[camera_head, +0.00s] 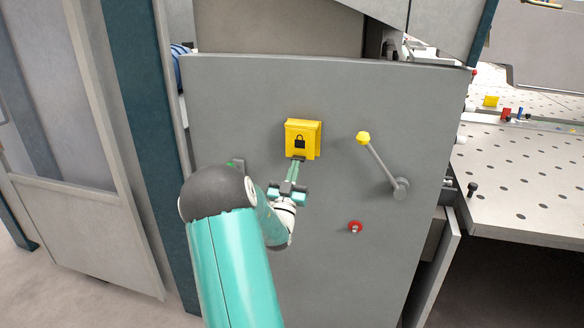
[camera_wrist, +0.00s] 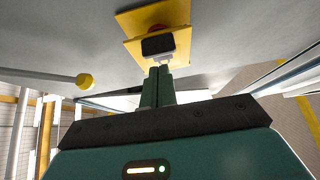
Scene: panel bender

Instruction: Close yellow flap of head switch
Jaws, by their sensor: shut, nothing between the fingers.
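The yellow flap (camera_head: 300,138) with a black padlock mark sits on the head switch on the grey panel in the head view. Its yellow plates also show at the top of the wrist view (camera_wrist: 178,47), with a reddish part between them and a dark padlock shape in front. My gripper (camera_head: 298,160) is shut and empty, with its fingertips at the flap's lower edge. In the wrist view, the fingertips (camera_wrist: 159,70) lie together just below the padlock shape. I cannot tell whether they touch it, or how far the flap stands open.
A lever with a yellow knob (camera_head: 363,138) is right of the flap. A red button (camera_head: 355,227) is lower on the panel (camera_head: 400,270). A perforated worktable (camera_head: 520,185) stands at the right. Grey floor (camera_head: 70,280) shows at the lower left.

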